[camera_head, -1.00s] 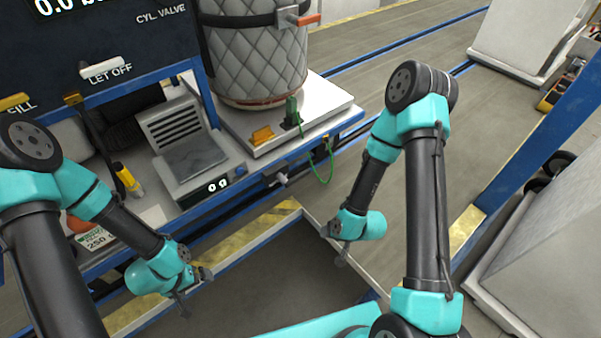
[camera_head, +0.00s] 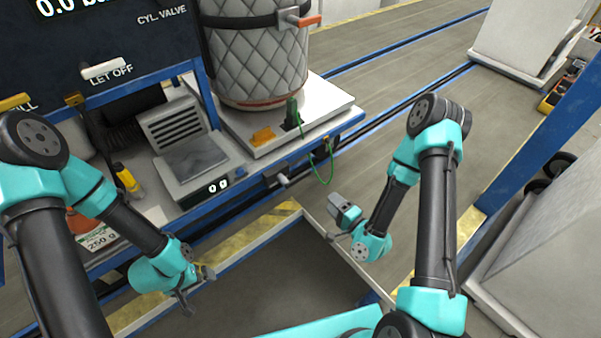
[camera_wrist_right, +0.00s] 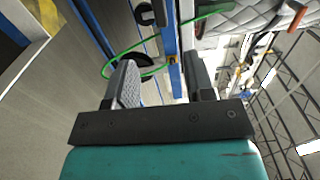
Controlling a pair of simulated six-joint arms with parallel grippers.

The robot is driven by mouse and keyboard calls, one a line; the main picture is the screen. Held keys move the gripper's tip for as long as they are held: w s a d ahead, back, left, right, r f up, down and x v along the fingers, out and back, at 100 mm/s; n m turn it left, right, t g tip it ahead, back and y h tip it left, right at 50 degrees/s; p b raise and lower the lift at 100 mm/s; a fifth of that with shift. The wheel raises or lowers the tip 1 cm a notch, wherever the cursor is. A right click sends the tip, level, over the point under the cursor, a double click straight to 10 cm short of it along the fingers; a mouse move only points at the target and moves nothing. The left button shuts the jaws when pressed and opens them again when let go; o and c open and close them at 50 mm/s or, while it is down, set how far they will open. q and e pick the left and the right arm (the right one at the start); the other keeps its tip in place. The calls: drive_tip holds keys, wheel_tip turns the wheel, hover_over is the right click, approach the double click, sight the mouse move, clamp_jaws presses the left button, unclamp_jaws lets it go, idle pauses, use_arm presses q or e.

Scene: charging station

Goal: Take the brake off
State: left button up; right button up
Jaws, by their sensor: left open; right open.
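No part is marked as a brake. A small grey handle (camera_head: 281,180) sticks out from the front edge of the blue-framed cart (camera_head: 245,193); I cannot tell whether it is the brake. My right gripper (camera_head: 340,223) is open and empty, in front of and to the right of the cart. In the right wrist view its two fingers (camera_wrist_right: 163,80) are spread, with a blue frame bar (camera_wrist_right: 172,70) and a green cable (camera_wrist_right: 125,58) beyond them. My left gripper (camera_head: 196,285) is open and empty, low in front of the cart.
A quilted cylinder (camera_head: 255,60) stands on a white platform (camera_head: 330,97) with a green clip (camera_head: 292,114). A scale (camera_head: 196,168) reads 0 g. A yellow-striped floor border (camera_head: 240,237) runs before the cart.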

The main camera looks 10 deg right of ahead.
sight(305, 177)
drive_tip(key=x, duration=1.7)
drive_tip(key=shift+w+a, duration=0.15)
drive_tip(key=shift+w, duration=0.05)
drive_tip(key=shift+c, duration=0.5)
clamp_jaws()
